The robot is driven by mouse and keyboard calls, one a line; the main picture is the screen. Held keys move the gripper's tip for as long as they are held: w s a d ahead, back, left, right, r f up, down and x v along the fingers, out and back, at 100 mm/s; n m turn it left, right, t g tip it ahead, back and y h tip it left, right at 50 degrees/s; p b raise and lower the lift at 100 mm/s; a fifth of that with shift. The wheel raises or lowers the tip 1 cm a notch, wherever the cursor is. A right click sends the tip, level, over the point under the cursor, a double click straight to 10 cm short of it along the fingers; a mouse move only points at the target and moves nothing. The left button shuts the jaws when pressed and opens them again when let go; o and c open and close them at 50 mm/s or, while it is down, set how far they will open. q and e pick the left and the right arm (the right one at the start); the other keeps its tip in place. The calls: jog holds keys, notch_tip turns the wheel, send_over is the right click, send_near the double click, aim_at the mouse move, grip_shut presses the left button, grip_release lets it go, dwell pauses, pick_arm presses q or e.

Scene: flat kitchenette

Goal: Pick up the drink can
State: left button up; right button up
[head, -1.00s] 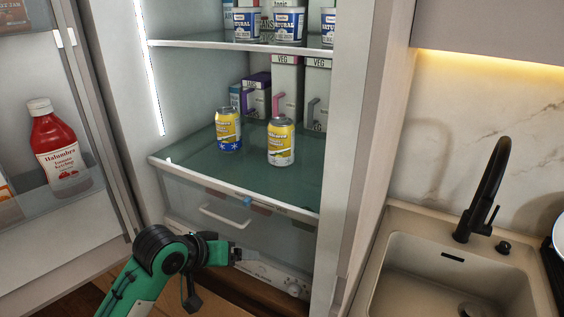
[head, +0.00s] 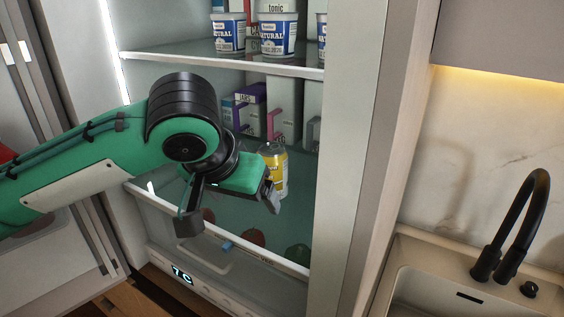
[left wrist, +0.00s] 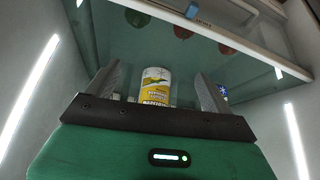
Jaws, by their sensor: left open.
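A yellow and white drink can (head: 279,170) stands upright on the fridge's glass shelf, partly hidden behind my left gripper. My left gripper (head: 271,195) is open and reaches into the fridge just in front of this can. In the left wrist view the can (left wrist: 156,86) shows between the two spread fingers, its lower part cut off by the gripper body. That second can is hidden behind my arm in the head view.
An upper shelf (head: 200,54) with yoghurt tubs (head: 277,35) is above my gripper. The fridge's side wall (head: 345,150) is close on the right. A sink (head: 425,270) with a black tap (head: 515,225) lies further right.

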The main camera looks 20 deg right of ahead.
aim_at(272, 169)
pick_arm(q)
jog(key=w+d+p, duration=0.1)
jog(key=w+d, duration=0.1)
jog(key=w, duration=0.1)
jog(key=w+d+r+p, duration=0.1)
jog(key=w+p, duration=0.1)
jog(key=w, duration=0.1)
jog(key=w+d+p, duration=0.2)
jog(key=w, duration=0.1)
jog(key=shift+d+r, duration=0.2)
jog(key=shift+d, duration=0.15)
jog(key=p+x, duration=0.1)
jog(key=x, duration=0.1)
jog(key=p+x, duration=0.1)
jog(key=x, duration=0.1)
jog(key=shift+w+d, duration=0.2)
jog(key=shift+w, duration=0.15)
jog(key=shift+w+d+f, duration=0.1)
jog(key=shift+w+f, duration=0.1)
jog(key=shift+f, duration=0.35)
jog(key=c, duration=1.3)
